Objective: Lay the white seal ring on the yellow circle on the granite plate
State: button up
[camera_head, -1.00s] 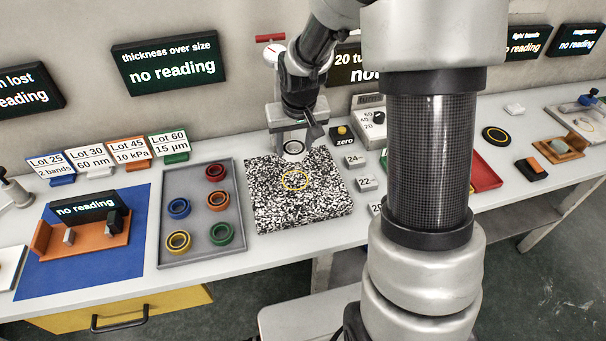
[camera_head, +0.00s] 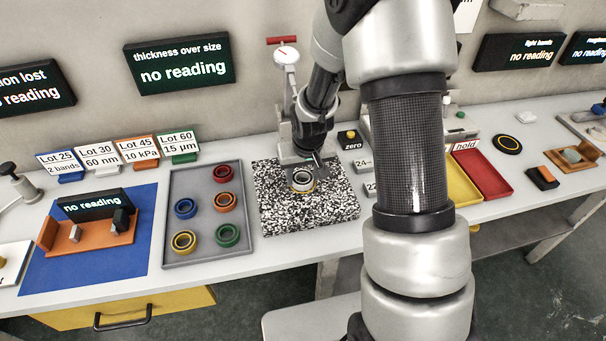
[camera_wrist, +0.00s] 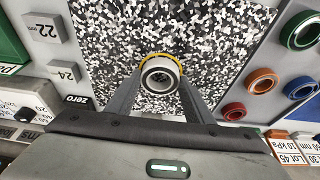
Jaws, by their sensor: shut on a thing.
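The white seal ring (camera_wrist: 160,76) is between the fingertips of my gripper (camera_wrist: 158,88) in the wrist view, and the jaws are shut on it. In the head view the ring (camera_head: 302,181) is over the yellow circle (camera_head: 314,187) on the speckled granite plate (camera_head: 335,215). In the wrist view a yellow arc (camera_wrist: 163,56) shows around the ring's far side. The rest of the circle is hidden by the ring. I cannot tell whether the ring touches the plate or hovers just above it.
A grey tray (camera_head: 211,252) with several coloured rings stands left of the plate. A dial gauge on a stand (camera_head: 286,56) rises behind the plate. Numbered grey blocks (camera_head: 363,164) lie close to its right. Yellow and red trays (camera_head: 486,176) are farther right.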

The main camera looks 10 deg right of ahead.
jog(key=shift+f, duration=0.2)
jog(key=o, duration=1.1)
jog(key=shift+c, duration=0.2)
jog(key=shift+r, duration=0.1)
